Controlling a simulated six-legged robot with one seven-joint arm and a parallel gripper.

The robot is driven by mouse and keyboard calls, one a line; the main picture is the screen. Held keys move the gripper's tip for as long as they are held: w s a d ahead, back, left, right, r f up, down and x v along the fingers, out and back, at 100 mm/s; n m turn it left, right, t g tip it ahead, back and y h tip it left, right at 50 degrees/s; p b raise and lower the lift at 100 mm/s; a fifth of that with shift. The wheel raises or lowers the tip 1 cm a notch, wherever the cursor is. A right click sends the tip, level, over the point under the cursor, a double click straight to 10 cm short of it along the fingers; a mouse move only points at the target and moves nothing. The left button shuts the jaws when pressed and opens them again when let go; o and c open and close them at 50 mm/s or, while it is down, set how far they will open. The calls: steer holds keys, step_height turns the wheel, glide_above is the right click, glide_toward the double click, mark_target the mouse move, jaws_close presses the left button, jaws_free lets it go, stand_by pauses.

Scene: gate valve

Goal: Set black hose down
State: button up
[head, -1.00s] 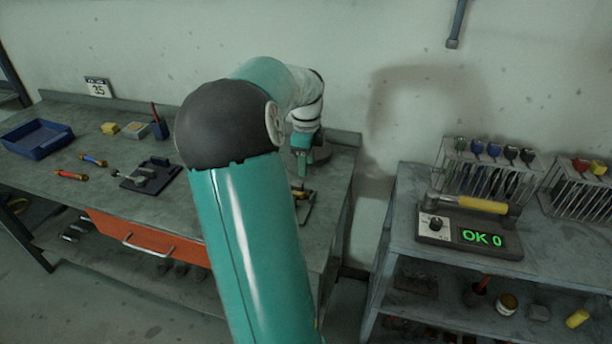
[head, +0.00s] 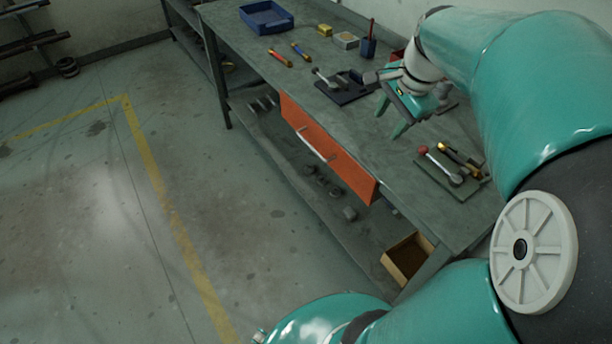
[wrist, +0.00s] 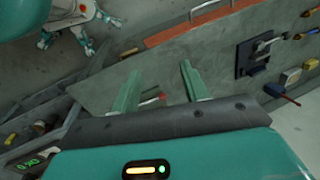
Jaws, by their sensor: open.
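My gripper (head: 391,120) is above the grey workbench (head: 375,150) in the head view, fingers pointing down toward the front. In the wrist view its two green fingers (wrist: 158,80) are spread, with nothing between them. I cannot make out a black hose for certain in either view. A green board (head: 450,180) with a red-knobbed lever and a brass piece lies on the bench, right of my gripper. A dark plate (head: 345,92) with a grey fitting lies left of it.
A blue tray (head: 266,19), two screwdriver-like tools (head: 290,54), a yellow block (head: 324,30) and a blue pen cup (head: 368,47) stand farther back. The orange drawer (head: 325,150) is under the bench's front edge. An open box (head: 408,256) sits below. The floor at left is clear.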

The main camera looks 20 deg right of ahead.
steer(key=s+a+n+t, duration=0.1)
steer(key=s+a+n, duration=0.2)
steer(key=a+n, duration=0.5)
steer(key=s+a+n+t, duration=0.1)
steer(key=s+a+n, duration=0.3)
steer(key=a+n, duration=0.5)
steer(key=a, duration=0.5)
steer(key=shift+a+t, duration=0.25)
steer(key=shift+t, duration=0.05)
steer(key=shift+c, duration=1)
steer(key=shift+s, duration=0.15)
